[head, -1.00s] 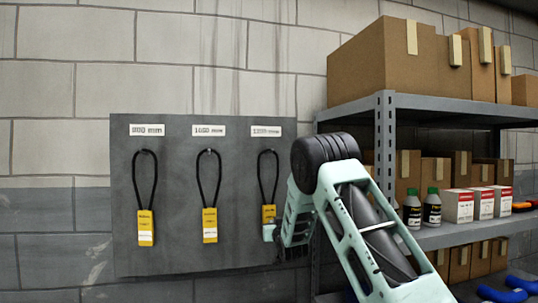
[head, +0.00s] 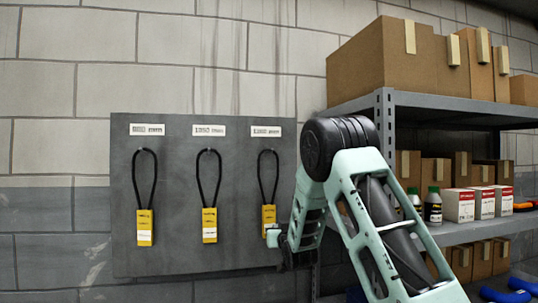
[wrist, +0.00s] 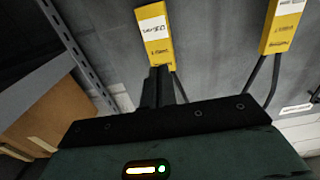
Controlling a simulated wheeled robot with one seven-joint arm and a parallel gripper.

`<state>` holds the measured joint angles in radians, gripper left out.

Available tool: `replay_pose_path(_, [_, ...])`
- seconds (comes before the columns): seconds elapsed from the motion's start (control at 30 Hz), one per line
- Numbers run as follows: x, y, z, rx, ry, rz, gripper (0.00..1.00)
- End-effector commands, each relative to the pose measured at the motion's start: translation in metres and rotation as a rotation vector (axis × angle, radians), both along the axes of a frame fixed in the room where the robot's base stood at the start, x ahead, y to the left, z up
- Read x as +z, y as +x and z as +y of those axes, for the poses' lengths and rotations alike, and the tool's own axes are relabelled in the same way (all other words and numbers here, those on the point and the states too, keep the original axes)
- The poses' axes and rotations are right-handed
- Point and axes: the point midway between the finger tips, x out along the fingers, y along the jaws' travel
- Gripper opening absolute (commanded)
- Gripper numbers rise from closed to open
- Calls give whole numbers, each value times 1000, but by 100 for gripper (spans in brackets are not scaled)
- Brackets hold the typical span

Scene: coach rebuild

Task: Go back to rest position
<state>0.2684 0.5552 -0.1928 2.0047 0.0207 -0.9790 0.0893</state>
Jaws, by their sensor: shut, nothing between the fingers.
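My gripper (head: 274,238) is at the lower right of the grey wall board (head: 240,240), beside the bottom end of the right-hand yellow-tagged black loop (head: 269,218). In the wrist view my gripper's dark fingers (wrist: 161,80) are together with nothing held between them. The middle loop (head: 209,222) and left loop (head: 145,226) hang on the board under white size labels.
A grey metal shelf unit (head: 384,135) stands right of the board, close behind my arm. The wall area in front of the board's left part is free.

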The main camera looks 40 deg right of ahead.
Motion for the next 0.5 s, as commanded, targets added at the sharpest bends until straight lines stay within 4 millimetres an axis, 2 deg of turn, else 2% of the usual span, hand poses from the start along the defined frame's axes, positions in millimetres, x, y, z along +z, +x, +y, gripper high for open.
replay_pose_path(0.2, [-1,-8,4,0,0,0,0])
replay_pose_path(0.5, [0,-8,4,0,0,0,0])
